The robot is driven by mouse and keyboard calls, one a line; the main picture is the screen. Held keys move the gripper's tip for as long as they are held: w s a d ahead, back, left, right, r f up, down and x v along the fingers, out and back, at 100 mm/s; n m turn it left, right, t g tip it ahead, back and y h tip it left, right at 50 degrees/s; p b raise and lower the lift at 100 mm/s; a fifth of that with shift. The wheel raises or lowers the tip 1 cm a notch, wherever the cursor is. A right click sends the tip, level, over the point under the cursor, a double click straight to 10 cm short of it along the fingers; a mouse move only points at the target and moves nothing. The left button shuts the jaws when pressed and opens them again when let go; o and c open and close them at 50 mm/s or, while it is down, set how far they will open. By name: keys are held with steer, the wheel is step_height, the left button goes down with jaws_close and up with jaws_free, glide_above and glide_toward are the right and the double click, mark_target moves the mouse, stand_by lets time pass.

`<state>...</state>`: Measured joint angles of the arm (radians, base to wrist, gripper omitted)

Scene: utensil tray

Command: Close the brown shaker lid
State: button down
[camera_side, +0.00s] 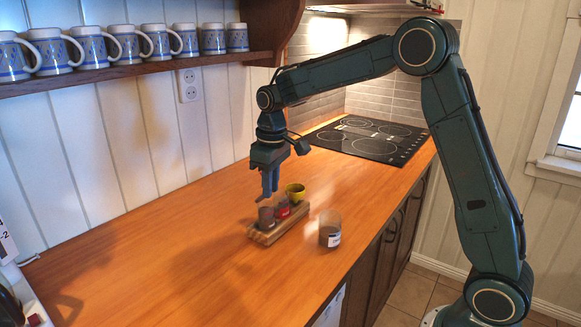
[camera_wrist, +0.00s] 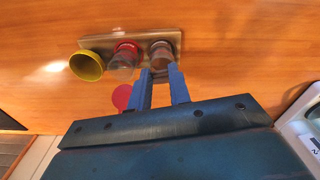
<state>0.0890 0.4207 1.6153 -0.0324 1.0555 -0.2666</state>
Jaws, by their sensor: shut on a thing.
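The brown shaker (camera_side: 266,216) stands at the near left end of a wooden tray (camera_side: 262,236). It also shows at the right end of the tray in the wrist view (camera_wrist: 161,52). My gripper (camera_side: 265,198) points down just above it. In the wrist view my fingertips (camera_wrist: 160,72) are apart, at the shaker's lower edge, and close on the brown shaker lid (camera_wrist: 159,73), which is small and partly hidden between them.
A red shaker (camera_side: 283,209) and a yellow cup-like container (camera_side: 295,192) share the tray. A red disc (camera_wrist: 122,96) shows below the red shaker in the wrist view. A grey labelled jar (camera_side: 330,232) stands right of the tray.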

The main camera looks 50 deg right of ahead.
steer(key=shift+s+d+f+t+y, duration=0.15)
steer(key=shift+s+f+t, duration=0.3)
steer(key=shift+t, duration=0.4)
steer(key=shift+s+d+f+t+y, duration=0.15)
steer(key=shift+s+f+t, duration=0.25)
steer(key=shift+t, duration=0.45)
steer(key=shift+s+f+t+y, duration=0.15)
steer(key=shift+s+f+t, duration=0.15)
steer(key=shift+t, duration=0.35)
steer(key=shift+s+f+t+y, duration=0.15)
steer(key=shift+f+t, duration=0.2)
steer(key=shift+t, duration=0.3)
steer(key=shift+f, duration=0.1)
steer(key=c, duration=1.3)
jaws_free()
steer(key=shift+v, duration=6.95)
steer(key=shift+s+f, duration=0.15)
steer(key=shift+s, duration=0.05)
